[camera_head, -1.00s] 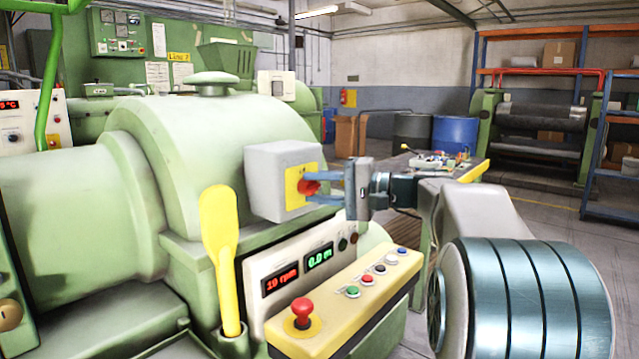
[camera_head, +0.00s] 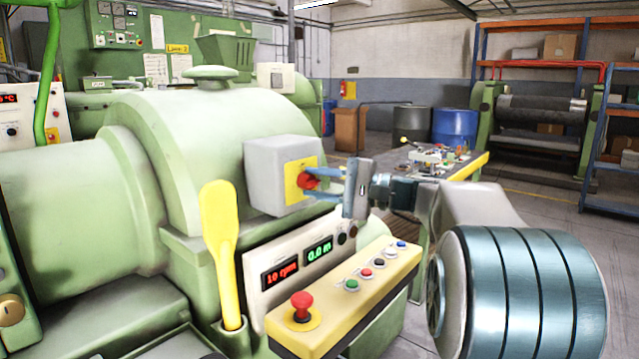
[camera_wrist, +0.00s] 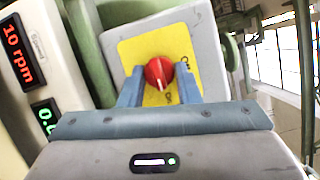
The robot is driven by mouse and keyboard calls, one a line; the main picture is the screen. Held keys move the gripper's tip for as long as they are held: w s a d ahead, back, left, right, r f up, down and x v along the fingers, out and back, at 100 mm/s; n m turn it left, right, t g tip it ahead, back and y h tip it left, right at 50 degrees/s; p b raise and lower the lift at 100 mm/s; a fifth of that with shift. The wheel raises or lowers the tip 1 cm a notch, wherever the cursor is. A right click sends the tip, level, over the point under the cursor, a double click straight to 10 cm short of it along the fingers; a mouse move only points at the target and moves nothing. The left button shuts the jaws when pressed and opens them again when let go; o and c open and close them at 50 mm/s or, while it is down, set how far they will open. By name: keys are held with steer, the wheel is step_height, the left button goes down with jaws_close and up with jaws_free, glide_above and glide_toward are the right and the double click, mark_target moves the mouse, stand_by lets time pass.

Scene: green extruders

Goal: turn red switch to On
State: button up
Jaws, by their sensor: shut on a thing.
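The red switch (camera_head: 305,182) is a round knob on a yellow plate (camera_head: 293,190) on the front of a grey box (camera_head: 262,178). In the wrist view the red switch (camera_wrist: 158,73) has a white mark pointing down, near the lower lettering, which seems to read On. Other lettering, seemingly Off, stands at the right of the yellow plate (camera_wrist: 185,50). My gripper (camera_head: 318,183) reaches the knob from the right, tilted. Its blue fingers (camera_wrist: 158,82) lie on either side of the knob and are shut on it. The fingertips partly hide the plate.
Below is a yellow control panel (camera_head: 345,300) with a red mushroom button (camera_head: 301,305) and several small buttons. A yellow paddle (camera_head: 220,245) stands at the left. The green extruder body (camera_head: 190,130) is behind the box. A bench (camera_head: 470,168) stands behind my arm.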

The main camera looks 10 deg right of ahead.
steer(key=o, duration=1)
steer(key=shift+d, duration=0.1)
steer(key=shift+c, duration=0.2)
steer(key=v, duration=1.3)
steer(key=shift+s+d+p, duration=0.2)
steer(key=shift+d+p, duration=0.15)
steer(key=s+a+f+n+g+h+p, duration=0.1)
steer(key=s+a+f+g+h+p, duration=0.25)
steer(key=a, duration=0.25)
steer(key=s+a+f+g+h+p, duration=0.2)
steer(key=s+a+p, duration=0.15)
steer(key=a, duration=0.35)
steer(key=s+f+n+g+h+p, duration=0.1)
steer(key=s+f+n+h+p, duration=0.4)
steer(key=s, duration=0.8)
steer(key=n+h+p, duration=0.2)
steer(key=h+p, duration=0.2)
steer(key=h, duration=0.1)
steer(key=shift+s+d+n+p, duration=0.25)
steer(key=shift+s+n+p, duration=0.05)
steer(key=shift+s, duration=0.05)
